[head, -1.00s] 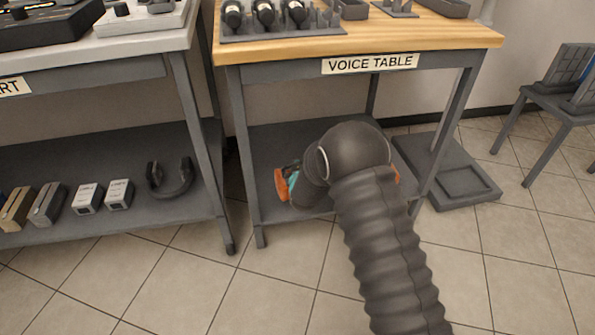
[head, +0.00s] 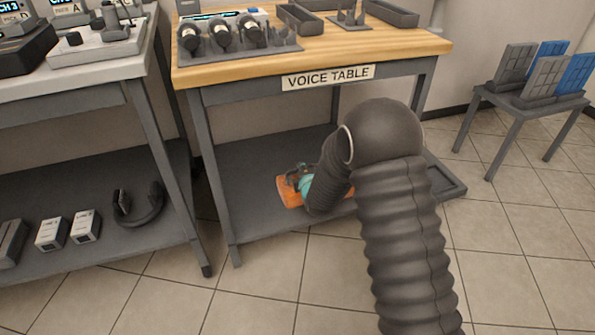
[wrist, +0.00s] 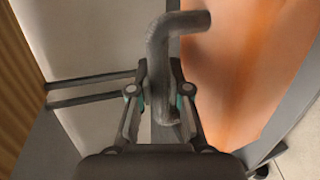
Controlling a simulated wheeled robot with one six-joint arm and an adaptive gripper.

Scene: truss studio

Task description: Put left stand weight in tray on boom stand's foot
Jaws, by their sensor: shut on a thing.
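An orange stand weight (head: 289,194) shows at the end of my arm in the head view, in front of the lower shelf of the voice table. In the wrist view its orange body (wrist: 235,75) fills the right side, and a bent dark grey handle (wrist: 165,50) rises between my fingers. My gripper (wrist: 160,92) is shut on that handle; it also shows in the head view (head: 304,180). My arm hides much of the weight. The boom stand's foot (head: 447,180) lies on the floor at right, mostly hidden behind my arm, with part of its raised tray edge showing.
The voice table (head: 330,50) has a leg (head: 215,180) left of the weight and a lower shelf (head: 250,165). A cart shelf (head: 150,220) with a headset and small boxes stands left. A low stand (head: 515,105) with panels is at right. The front floor is clear.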

